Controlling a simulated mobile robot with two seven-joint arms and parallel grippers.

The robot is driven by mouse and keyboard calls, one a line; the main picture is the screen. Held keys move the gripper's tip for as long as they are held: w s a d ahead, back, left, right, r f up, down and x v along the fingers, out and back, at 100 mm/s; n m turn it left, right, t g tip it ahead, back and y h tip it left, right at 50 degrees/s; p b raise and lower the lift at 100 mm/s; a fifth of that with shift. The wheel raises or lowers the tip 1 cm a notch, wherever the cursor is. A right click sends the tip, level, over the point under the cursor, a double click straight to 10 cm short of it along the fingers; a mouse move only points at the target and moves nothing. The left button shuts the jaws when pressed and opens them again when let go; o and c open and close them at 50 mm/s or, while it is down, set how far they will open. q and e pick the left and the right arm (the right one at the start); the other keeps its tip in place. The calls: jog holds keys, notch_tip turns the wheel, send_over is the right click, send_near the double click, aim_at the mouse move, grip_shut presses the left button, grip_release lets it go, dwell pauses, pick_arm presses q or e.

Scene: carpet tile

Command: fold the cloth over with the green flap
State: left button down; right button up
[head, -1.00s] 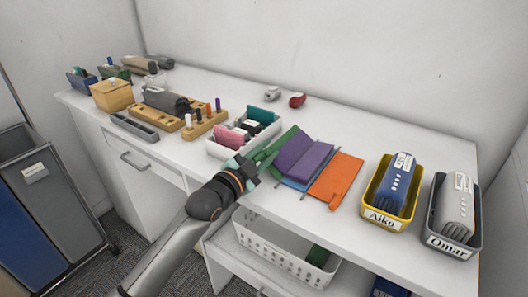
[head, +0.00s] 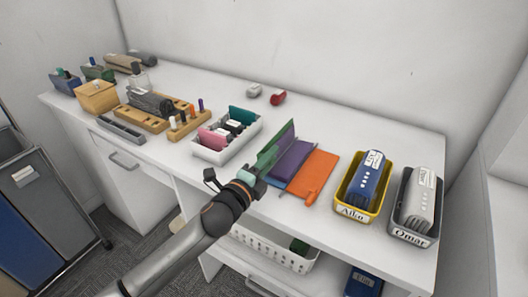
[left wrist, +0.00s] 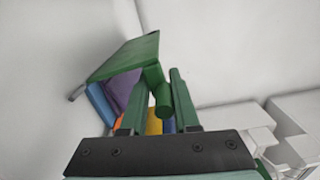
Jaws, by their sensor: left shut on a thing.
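The cloth lies on the white desk, with a purple panel (head: 291,160), an orange panel (head: 316,176) and a strip of blue (head: 277,183) showing. Its green flap (head: 276,147) is raised at the left side and stands steeply, partly covering the purple panel. My left gripper (head: 257,171) is shut on the green flap near its front edge. In the left wrist view the green flap (left wrist: 128,57) rises beyond the fingers, with purple (left wrist: 121,88) and blue (left wrist: 100,103) below it. My right gripper is not in view.
A white tray (head: 212,156) with pink and teal items stands left of the cloth. A yellow bin (head: 346,204) and a grey bin (head: 403,226) stand to the right. A grey and a red item (head: 278,97) lie behind. A white basket (head: 273,248) is below the desktop.

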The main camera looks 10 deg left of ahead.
pick_arm(q)
jog(key=m, duration=0.1)
jog(key=d, duration=0.1)
jog(key=d+m, duration=0.1)
jog(key=shift+s+r+m, duration=0.25)
jog(key=shift+m, duration=0.05)
jog(key=shift+s+d+f+m, duration=0.15)
jog(key=shift+d+f+m, duration=0.2)
jog(key=shift+m, duration=0.35)
jog(key=shift+s+d+f+m, duration=0.15)
jog(key=shift+d+f+m, duration=0.2)
jog(key=shift+m, duration=0.35)
jog(key=shift+d, duration=0.1)
jog(key=c, duration=0.8)
grip_release()
jog(key=shift+f, duration=0.1)
jog(key=shift+f, duration=0.1)
jog(key=shift+s, duration=0.15)
jog(key=shift+s+a+f, duration=0.1)
jog(key=shift+s+a, duration=0.15)
jog(key=v, duration=1.1)
jog(key=shift+s, duration=0.4)
